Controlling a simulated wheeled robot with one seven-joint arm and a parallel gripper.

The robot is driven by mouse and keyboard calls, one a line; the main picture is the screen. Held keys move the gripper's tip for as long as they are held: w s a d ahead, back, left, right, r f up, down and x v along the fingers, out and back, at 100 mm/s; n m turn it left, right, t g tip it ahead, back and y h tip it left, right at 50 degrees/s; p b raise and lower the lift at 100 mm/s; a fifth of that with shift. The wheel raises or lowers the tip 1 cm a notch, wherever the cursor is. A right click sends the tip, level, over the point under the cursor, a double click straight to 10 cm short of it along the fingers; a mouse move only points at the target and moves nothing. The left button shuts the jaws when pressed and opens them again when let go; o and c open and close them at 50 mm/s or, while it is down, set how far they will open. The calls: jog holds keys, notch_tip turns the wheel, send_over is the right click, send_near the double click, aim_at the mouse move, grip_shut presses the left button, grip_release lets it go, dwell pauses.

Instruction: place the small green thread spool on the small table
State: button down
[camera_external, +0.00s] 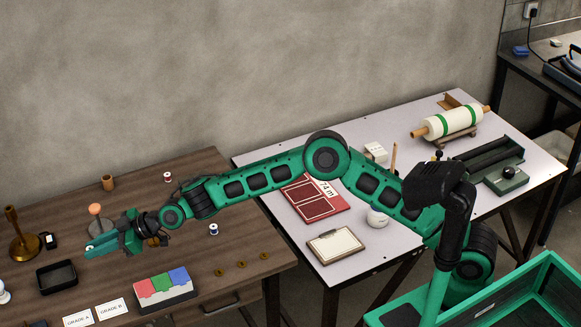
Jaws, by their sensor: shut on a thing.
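My gripper (101,243) is at the left, over the brown wooden table (230,203), with its fingers pointing left. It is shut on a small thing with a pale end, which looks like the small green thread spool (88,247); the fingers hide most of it. I cannot tell whether it touches the table. A red spool (167,176) stands at the back of this table and a blue spool (213,229) nearer its middle. A light-topped table (270,160) stands to the right. Which one is the small table is not clear.
Near my gripper are a black tray (57,278), a brass stand (22,243), a pink-topped stand (96,219) and a red, green and blue box (163,290). Several brass discs (241,264) lie at the front edge. A clipboard (335,245) lies on the light-topped table.

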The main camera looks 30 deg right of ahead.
jog(key=w+d+m+t+h, duration=0.2)
jog(key=w+d, duration=0.6)
jog(key=d, duration=0.7)
jog(key=w+d+m+t+h, duration=0.25)
jog(key=w+d, duration=0.45)
jog(key=d, duration=0.7)
jog(key=w+d+m+t+h, duration=0.1)
jog(key=w+d+m+t, duration=0.15)
jog(key=w+d, duration=0.9)
jog(key=s+d+m+t+h, duration=0.1)
jog(key=s+d+m+h, duration=0.15)
jog(key=d, duration=1.25)
jog(key=s+d+m+h, duration=0.2)
jog(key=s+d, duration=0.1)
jog(key=d, duration=1.1)
jog(key=s+d+m+t+h, duration=0.1)
jog(key=s+d+m+h, duration=0.2)
jog(key=d, duration=1.2)
jog(key=shift+s+d+f, duration=0.1)
jog(key=shift+s+f, duration=3.1)
jog(key=shift+s, duration=0.25)
jog(key=shift+s+f, duration=3.15)
jog(key=shift+s, duration=0.25)
